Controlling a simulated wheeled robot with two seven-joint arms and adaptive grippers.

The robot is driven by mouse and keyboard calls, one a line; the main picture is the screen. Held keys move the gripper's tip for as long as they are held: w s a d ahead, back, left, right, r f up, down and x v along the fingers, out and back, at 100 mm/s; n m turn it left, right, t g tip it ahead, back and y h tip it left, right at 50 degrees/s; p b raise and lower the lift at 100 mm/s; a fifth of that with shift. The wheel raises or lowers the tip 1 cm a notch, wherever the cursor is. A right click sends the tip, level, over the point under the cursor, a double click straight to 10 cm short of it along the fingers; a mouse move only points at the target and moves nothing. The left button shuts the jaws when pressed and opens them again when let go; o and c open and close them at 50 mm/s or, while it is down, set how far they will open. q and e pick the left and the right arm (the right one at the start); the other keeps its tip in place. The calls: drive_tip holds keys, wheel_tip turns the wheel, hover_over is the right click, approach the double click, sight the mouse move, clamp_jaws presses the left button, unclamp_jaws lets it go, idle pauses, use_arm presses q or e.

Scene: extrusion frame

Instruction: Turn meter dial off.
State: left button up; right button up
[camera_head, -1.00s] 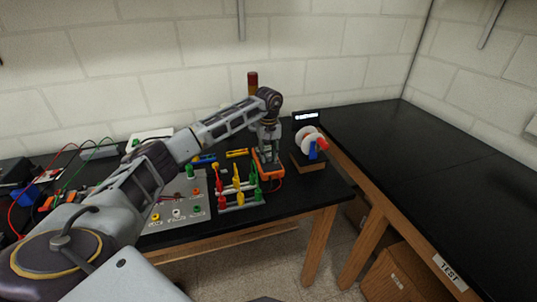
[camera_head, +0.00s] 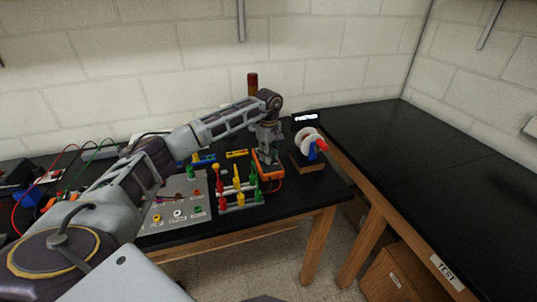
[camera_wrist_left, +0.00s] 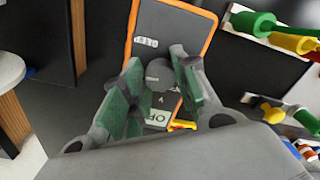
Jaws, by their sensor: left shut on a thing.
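The orange-edged meter (camera_head: 262,174) lies on the black table, below my left gripper (camera_head: 268,156) in the head view. In the left wrist view the meter (camera_wrist_left: 178,30) shows its dark face, a small display and a round grey dial (camera_wrist_left: 160,72). My left gripper (camera_wrist_left: 160,85) has its green-padded fingers on either side of the dial and is shut on it. The fingers cover part of the dial and its markings. A label with partly hidden letters sits near the lower end of the meter. My right gripper is in neither view.
A rack of red, yellow and green plugs (camera_head: 238,188) stands close left of the meter. A spool holder (camera_head: 308,160) stands to the right, with a small lit display (camera_head: 305,117) behind. A grey panel (camera_head: 178,211) lies at left. The right table (camera_head: 440,150) is clear.

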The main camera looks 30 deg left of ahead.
use_arm(q)
drive_tip(key=shift+n, duration=0.8)
drive_tip(key=n, duration=0.3)
drive_tip(key=shift+p, duration=0.35)
drive_tip(key=shift+w+n, duration=0.1)
drive_tip(key=shift+n, duration=0.6)
drive_tip(key=shift+n+p, duration=0.3)
drive_tip(key=shift+n, duration=1.6)
drive_tip(key=n+p, duration=0.1)
drive_tip(key=n, duration=0.5)
drive_tip(key=shift+a+n+p, duration=0.1)
drive_tip(key=shift+n+p, duration=0.35)
drive_tip(key=shift+n, duration=0.75)
drive_tip(key=n+p, duration=0.1)
drive_tip(key=n, duration=0.4)
drive_tip(key=n+p, duration=0.1)
drive_tip(key=n, duration=0.3)
drive_tip(key=shift+n, duration=0.7)
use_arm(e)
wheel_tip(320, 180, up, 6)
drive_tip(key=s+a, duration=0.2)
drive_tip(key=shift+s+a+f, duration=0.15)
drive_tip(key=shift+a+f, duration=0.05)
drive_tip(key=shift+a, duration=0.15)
